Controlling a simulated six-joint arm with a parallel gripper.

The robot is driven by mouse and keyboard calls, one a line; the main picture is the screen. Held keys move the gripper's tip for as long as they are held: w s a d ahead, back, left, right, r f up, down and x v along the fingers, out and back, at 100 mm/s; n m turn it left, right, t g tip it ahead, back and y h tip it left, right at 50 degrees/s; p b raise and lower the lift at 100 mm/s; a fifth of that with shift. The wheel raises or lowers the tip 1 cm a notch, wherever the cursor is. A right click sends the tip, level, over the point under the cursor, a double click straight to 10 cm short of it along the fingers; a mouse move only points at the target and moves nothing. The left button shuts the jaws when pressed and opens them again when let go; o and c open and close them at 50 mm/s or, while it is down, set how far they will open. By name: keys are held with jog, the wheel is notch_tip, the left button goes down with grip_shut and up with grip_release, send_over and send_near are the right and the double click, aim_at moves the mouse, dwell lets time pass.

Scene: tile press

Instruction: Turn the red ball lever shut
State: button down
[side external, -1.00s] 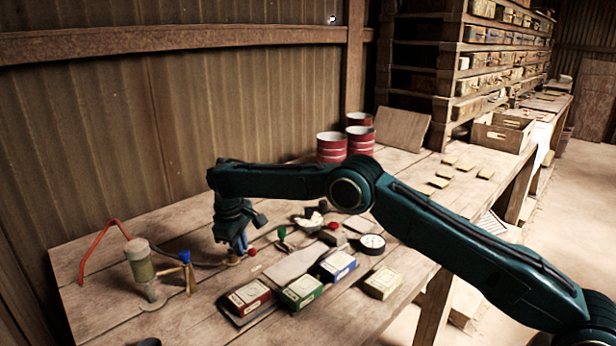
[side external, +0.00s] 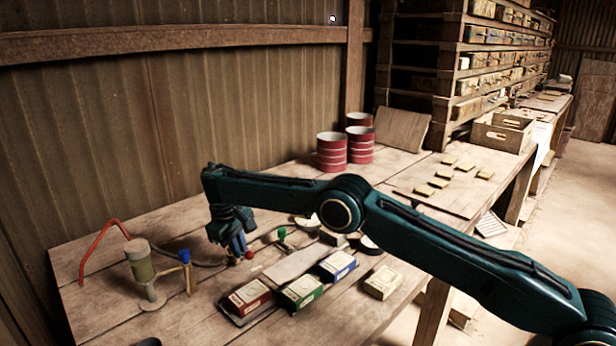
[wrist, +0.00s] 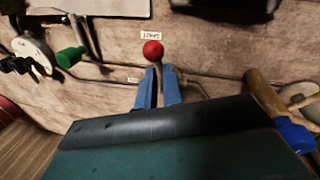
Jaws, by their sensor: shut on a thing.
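The red ball lever (wrist: 153,51) is in the upper middle of the wrist view, its ball just beyond my fingertips. My gripper (wrist: 159,76) has its two blue fingers shut on the lever's stem below the ball. In the side external view, the red ball (side external: 249,255) shows at the right of my gripper (side external: 241,254), low over the bench. A small white label (wrist: 150,35) lies beside the ball, and another (wrist: 133,79) lies left of the fingers. Their lettering is hard to read. The lever's base is mostly hidden by the fingers.
A green-handled valve (side external: 282,236) stands to the right along the pipe. A blue-topped valve (side external: 184,257) and a pump cylinder (side external: 139,262) stand to the left. Several tile boxes (side external: 301,291) lie in front. Red tins (side external: 331,152) stand behind.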

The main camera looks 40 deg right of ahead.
jog(key=c, duration=1.5)
grip_release()
jog(key=shift+d+n, duration=0.15)
jog(key=shift+n, duration=0.25)
